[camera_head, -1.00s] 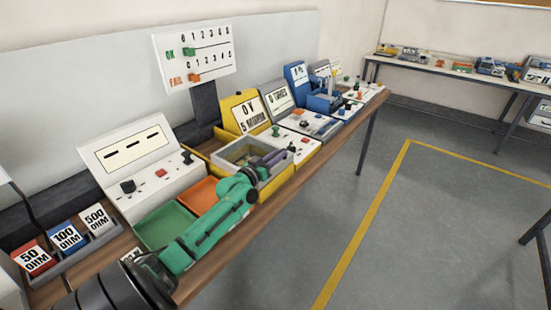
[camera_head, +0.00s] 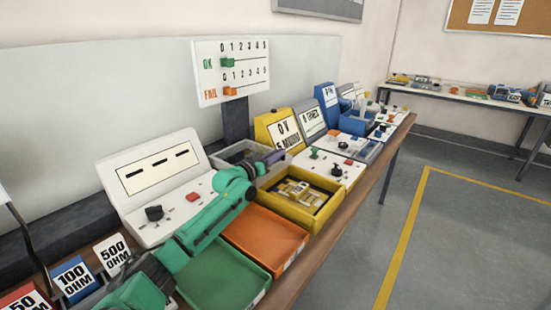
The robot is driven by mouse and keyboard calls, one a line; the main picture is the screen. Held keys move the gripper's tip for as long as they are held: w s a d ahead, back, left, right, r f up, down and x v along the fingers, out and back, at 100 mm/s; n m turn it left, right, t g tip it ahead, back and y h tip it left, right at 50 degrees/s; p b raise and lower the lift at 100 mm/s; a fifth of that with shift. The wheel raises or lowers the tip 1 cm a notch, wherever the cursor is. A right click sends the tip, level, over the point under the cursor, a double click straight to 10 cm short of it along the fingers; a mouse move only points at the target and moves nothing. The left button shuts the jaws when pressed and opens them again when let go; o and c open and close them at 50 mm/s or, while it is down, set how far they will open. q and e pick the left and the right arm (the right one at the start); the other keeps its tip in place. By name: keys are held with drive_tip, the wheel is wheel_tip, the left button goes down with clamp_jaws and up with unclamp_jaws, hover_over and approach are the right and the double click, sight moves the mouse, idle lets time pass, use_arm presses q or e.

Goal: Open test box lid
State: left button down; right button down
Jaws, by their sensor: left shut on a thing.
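The yellow test box (camera_head: 326,220) stands on the bench with its top open, and yellow parts with pale pieces show inside. Its grey-framed lid (camera_head: 231,153) is behind and to the left of the opening, partly hidden by my left arm. I cannot tell how the lid joins the box. My left gripper (camera_head: 275,158), with purplish fingers at the end of a green arm, is shut on the lid's right edge. The exact contact at the fingertips is small and hard to see. My right gripper is not in view.
An orange tray (camera_head: 270,237) and a green tray (camera_head: 228,285) lie in front of the test box. A white panel box (camera_head: 150,170) with knobs is at the left. More instruments, including a yellow-backed meter (camera_head: 285,133), line the bench to the right. The OK/FAIL board (camera_head: 230,70) stands behind.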

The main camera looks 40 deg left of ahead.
use_arm(q)
drive_tip(key=shift+f, duration=0.1)
drive_tip(key=c, duration=0.8)
unclamp_jaws()
drive_tip(key=shift+s, duration=0.1)
drive_tip(key=s, duration=1.4)
drive_tip(key=shift+s+d+b, duration=0.2)
drive_tip(key=shift+b, duration=0.15)
